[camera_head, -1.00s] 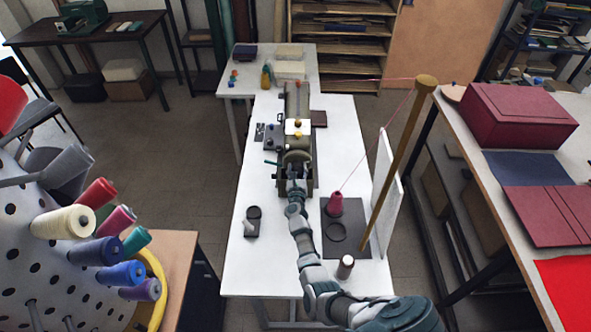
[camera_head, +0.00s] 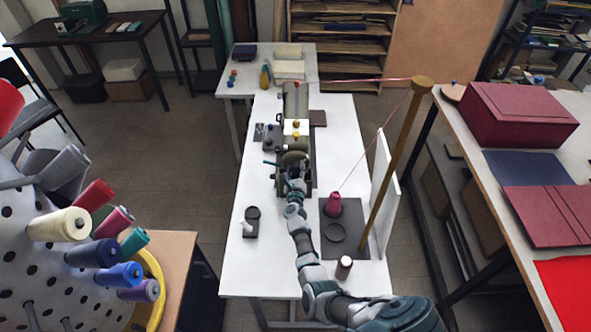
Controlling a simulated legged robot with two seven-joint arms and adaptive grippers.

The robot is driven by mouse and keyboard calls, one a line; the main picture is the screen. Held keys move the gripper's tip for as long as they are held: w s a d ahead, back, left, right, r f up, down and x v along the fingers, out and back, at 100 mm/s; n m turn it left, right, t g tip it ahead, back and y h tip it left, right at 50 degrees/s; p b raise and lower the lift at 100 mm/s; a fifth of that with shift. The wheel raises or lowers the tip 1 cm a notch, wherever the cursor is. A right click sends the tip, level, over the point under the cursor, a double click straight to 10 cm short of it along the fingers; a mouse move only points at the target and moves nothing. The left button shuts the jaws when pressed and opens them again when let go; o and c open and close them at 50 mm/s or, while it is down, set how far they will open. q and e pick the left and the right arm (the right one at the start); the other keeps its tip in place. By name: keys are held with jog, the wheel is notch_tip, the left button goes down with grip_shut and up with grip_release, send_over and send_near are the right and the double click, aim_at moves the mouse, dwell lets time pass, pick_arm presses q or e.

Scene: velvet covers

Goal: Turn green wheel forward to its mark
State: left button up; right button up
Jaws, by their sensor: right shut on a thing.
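The dark olive-green wheel (camera_head: 292,157) is at the near end of the sewing machine (camera_head: 296,105), on the white table (camera_head: 345,110). My right arm reaches up from the bottom right. My right gripper (camera_head: 297,174) is at the lower rim of the wheel and shut on it. The fingers are small and partly blend with the machine, and they hide part of the lower rim. I cannot make out the wheel's mark. My left gripper is not in view.
A magenta thread cone (camera_head: 334,203) stands on a dark base right of my forearm, with a wooden post (camera_head: 395,165) and white panel (camera_head: 384,195) beside it. A pegboard of spools (camera_head: 60,260) fills the lower left.

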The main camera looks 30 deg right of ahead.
jog(key=n, duration=0.4)
jog(key=shift+f+n+p, duration=0.1)
jog(key=shift+n+p, duration=0.2)
jog(key=shift+p, duration=0.05)
jog(key=n+p, duration=0.1)
jog(key=n, duration=0.3)
jog(key=shift+n, duration=0.3)
jog(key=n+p, duration=0.1)
jog(key=n, duration=0.3)
jog(key=shift+d+n, duration=0.1)
jog(key=shift+n, duration=0.2)
jog(key=shift+r+n+p, duration=0.2)
jog(key=shift+n+p, duration=0.3)
jog(key=shift+n, duration=1.6)
jog(key=shift+r, duration=0.1)
jog(key=o, duration=0.9)
jog(key=shift+o, duration=1.3)
jog(key=shift+w, duration=0.1)
jog(key=shift+d+f, duration=0.15)
jog(key=shift+f, duration=0.05)
jog(key=shift+f, duration=0.15)
